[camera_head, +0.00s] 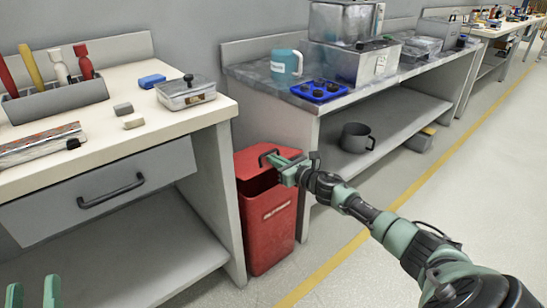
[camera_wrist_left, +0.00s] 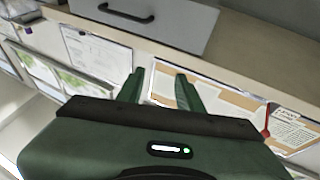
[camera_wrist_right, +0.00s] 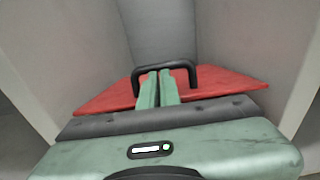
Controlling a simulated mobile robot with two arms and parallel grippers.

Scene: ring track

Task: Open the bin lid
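The red bin (camera_head: 268,222) stands on the floor between the two workbenches. Its red lid (camera_head: 250,160) is partly raised, with a dark gap under the front edge; the lid also shows in the right wrist view (camera_wrist_right: 225,80). My right gripper (camera_head: 284,163) is at the lid's front. In the right wrist view its fingers (camera_wrist_right: 158,78) are close together at the black handle (camera_wrist_right: 192,75) and appear shut on its bar. My left gripper (camera_head: 33,292) is at the lower left, away from the bin. Its fingers (camera_wrist_left: 160,88) are apart and empty.
The left workbench (camera_head: 130,150) has a closed drawer (camera_head: 105,198) and stands close beside the bin. The right workbench (camera_head: 310,95) holds a blue mug (camera_head: 284,66) above a shelf with a grey pot (camera_head: 356,138). The floor at right is clear.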

